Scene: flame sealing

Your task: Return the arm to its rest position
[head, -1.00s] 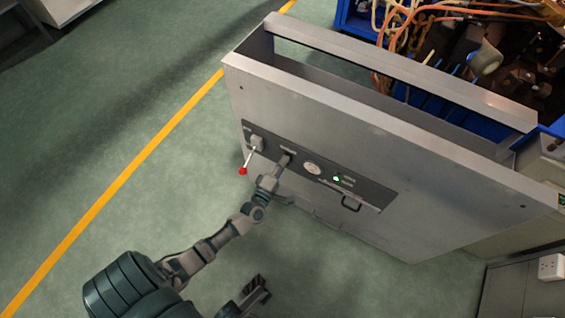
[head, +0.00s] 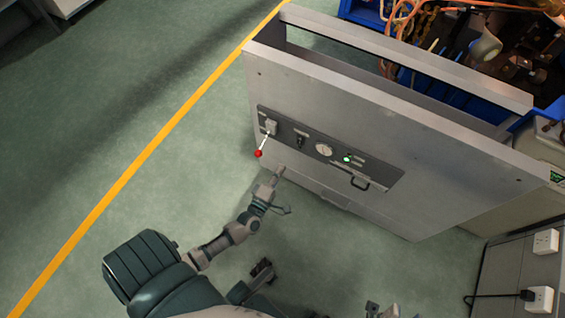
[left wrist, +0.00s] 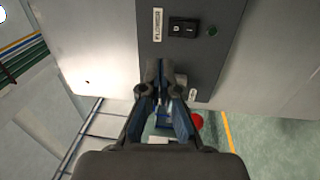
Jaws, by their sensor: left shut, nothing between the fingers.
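The grey metal cabinet (head: 400,150) stands in front of me with a dark control strip (head: 325,150) on its face. The strip carries a lever with a red ball (head: 258,153), a black switch (head: 301,140), a round dial (head: 323,149) and a lit green lamp (head: 347,159). My left gripper (head: 281,171) is just below the strip, apart from the switch, its fingers shut and empty. In the left wrist view the shut fingertips (left wrist: 161,76) point toward the panel below the black switch (left wrist: 184,28). The red ball (left wrist: 197,121) shows partly behind the fingers.
A yellow line (head: 130,172) crosses the open green floor at the left. Blue bins with cables (head: 470,75) stand behind the cabinet. A low unit with sockets (head: 541,299) is at the lower right.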

